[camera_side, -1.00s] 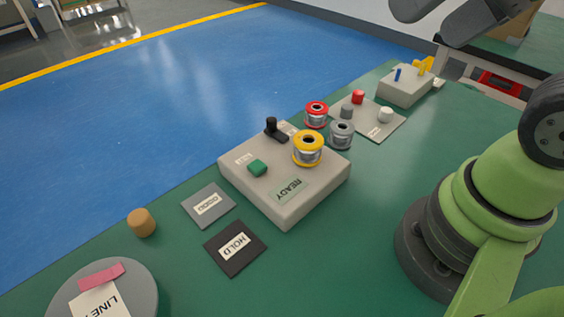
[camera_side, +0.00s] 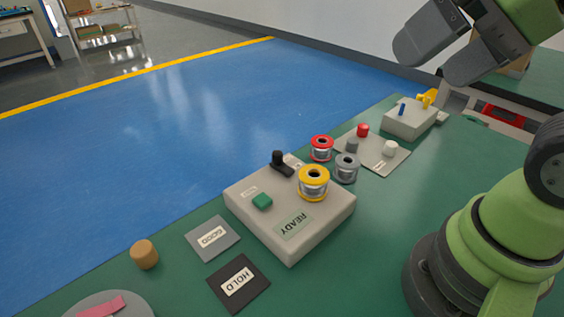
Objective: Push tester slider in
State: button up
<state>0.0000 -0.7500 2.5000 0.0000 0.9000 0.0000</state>
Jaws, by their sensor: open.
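The tester is a light grey box (camera_side: 290,235) on the green table, with a READY label on its front right. Its black slider (camera_side: 281,163) stands at the back edge of the box, with a black knob. A green button (camera_side: 262,201) is on the left of its top. A yellow-rimmed spool (camera_side: 313,182) sits upright on the tester towards the back right. My gripper (camera_side: 427,64) is at the upper right, open and empty, high above the far end of the table and well apart from the tester.
Red (camera_side: 321,148) and grey (camera_side: 346,167) spools stand behind the tester. Beyond are a plate with coloured pegs (camera_side: 372,153) and a box with a yellow part (camera_side: 410,119). GOOD (camera_side: 212,238) and HOLD (camera_side: 238,283) pads and a tan cylinder (camera_side: 145,254) lie in front.

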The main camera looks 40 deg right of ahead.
jog(key=shift+w, duration=0.15)
jog(key=c, duration=0.5)
jog(key=shift+n+g, duration=0.6)
jog(key=shift+g, duration=0.1)
jog(key=w, duration=0.2)
jog(key=w+r, duration=0.1)
jog(key=w, duration=0.1)
jog(key=shift+w, duration=0.35)
jog(key=c, duration=0.4)
jog(key=n+g+h, duration=0.2)
jog(key=n+g, duration=0.3)
jog(key=g, duration=0.1)
send_over(278, 153)
notch_tip(278, 153, down, 16)
jog(key=shift+c, duration=0.2)
notch_tip(278, 153, down, 11)
jog(key=shift+r, duration=0.2)
jog(key=shift+c, duration=0.3)
